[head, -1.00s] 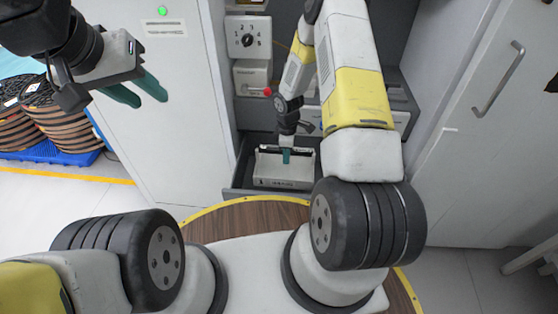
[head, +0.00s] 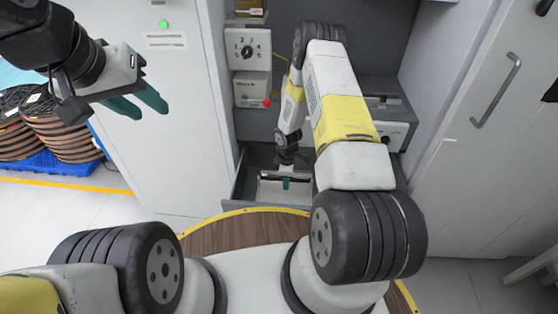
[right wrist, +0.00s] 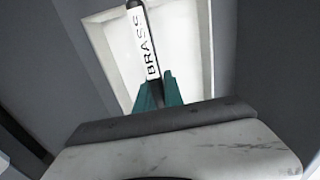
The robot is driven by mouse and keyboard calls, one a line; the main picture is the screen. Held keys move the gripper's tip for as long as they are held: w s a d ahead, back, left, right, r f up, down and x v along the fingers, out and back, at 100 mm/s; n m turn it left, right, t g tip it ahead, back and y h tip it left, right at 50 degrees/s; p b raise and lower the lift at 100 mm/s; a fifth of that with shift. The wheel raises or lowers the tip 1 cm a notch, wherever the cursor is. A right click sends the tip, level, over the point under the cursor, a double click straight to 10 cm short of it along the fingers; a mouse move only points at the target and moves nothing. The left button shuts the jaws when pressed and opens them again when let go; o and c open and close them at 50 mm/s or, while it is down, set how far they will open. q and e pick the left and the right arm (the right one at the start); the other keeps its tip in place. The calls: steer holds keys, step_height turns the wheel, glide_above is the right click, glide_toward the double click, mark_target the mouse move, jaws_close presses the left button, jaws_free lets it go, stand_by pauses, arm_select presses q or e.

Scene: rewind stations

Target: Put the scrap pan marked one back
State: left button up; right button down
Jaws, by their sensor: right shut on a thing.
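A light-coloured scrap pan (head: 270,188) sits low inside the open grey drawer (head: 232,192) at the centre of the head view. In the right wrist view the pan (right wrist: 190,55) is a pale open box with a bar lettered BRASS (right wrist: 146,50). My right gripper (head: 286,184) is shut on the pan at this bar, its teal fingers (right wrist: 159,92) either side of it. I see no mark "one" on the pan. Whether the pan rests on the drawer floor I cannot tell. My left gripper (head: 152,113) is open and empty in the air at upper left.
A white dial unit (head: 248,50) and a box with a red knob (head: 252,90) stand behind the drawer. A white cabinet (head: 175,130) flanks it at left, and a white door with a handle (head: 496,92) at right. Cable reels (head: 70,135) stand at far left.

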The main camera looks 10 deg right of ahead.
steer(key=shift+f, duration=0.35)
steer(key=shift+f, duration=0.1)
steer(key=c, duration=1.5)
jaws_free()
steer(key=shift+o, duration=0.2)
